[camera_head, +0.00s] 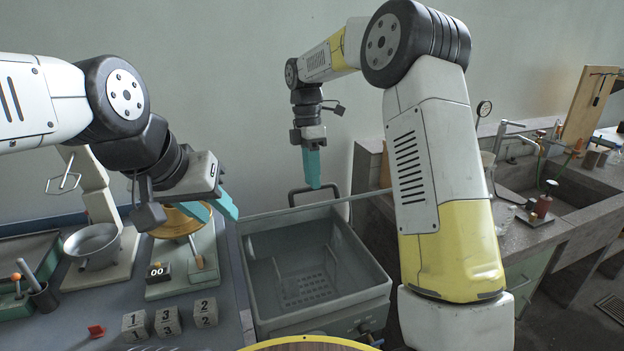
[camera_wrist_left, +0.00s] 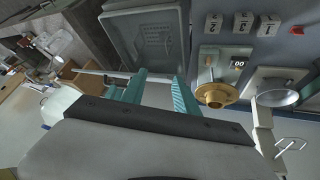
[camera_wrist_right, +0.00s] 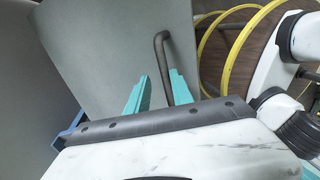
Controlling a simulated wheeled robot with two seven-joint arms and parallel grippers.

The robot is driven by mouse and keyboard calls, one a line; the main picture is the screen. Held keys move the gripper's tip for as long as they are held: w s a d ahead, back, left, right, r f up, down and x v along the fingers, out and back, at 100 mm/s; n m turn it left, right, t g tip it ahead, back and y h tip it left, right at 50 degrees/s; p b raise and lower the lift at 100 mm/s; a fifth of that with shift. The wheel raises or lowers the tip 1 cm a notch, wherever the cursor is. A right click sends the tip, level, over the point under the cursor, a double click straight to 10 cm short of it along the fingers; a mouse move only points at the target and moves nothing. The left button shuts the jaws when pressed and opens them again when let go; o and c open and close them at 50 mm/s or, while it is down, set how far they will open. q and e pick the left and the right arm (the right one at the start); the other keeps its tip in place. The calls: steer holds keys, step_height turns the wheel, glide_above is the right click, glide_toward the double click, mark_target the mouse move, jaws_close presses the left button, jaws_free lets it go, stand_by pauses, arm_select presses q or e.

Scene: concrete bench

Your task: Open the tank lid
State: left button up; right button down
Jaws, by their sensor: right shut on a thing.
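The grey tank (camera_head: 378,292) stands open at centre, its inside and drain grid visible. Its lid appears as a thin pale edge (camera_head: 360,197) along the back, raised and seen nearly edge-on. In the right wrist view the lid is a broad grey-green panel (camera_wrist_right: 115,50) with a dark bent handle (camera_wrist_right: 159,45). The handle also shows behind the lid edge in the head view (camera_head: 292,194). My right gripper (camera_head: 313,186) is shut on the handle, which passes between its fingers. My left gripper (camera_head: 222,212) is open and empty, above the bench left of the tank.
Below my left gripper are a brass-topped device (camera_head: 178,222), a scale with a metal pan (camera_head: 92,242), several numbered cubes (camera_head: 167,321) and a red piece (camera_head: 96,331). A sink counter (camera_head: 580,200) stands at the right. My right arm crosses right of the tank.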

arm_select(q)
steer(key=shift+f, duration=0.1)
steer(key=c, duration=0.5)
steer(key=shift+f, duration=0.3)
jaws_close()
step_height(320, 180, down, 12)
steer(key=d+n+g+h, duration=0.1)
steer(key=n+g+h, duration=0.75)
steer(key=n, duration=0.35)
steer(key=w+a+f+n+t+h, duration=0.35)
steer(key=n+t, duration=0.25)
steer(key=n, duration=0.3)
steer(key=w+a+f+n+t+h, duration=0.3)
steer(key=a+f+n+t+h, duration=0.15)
steer(key=n, duration=0.55)
steer(key=w+d+r, duration=0.6)
steer(key=d, duration=0.2)
steer(key=shift+w+t, duration=0.2)
steer(key=shift+t, duration=0.2)
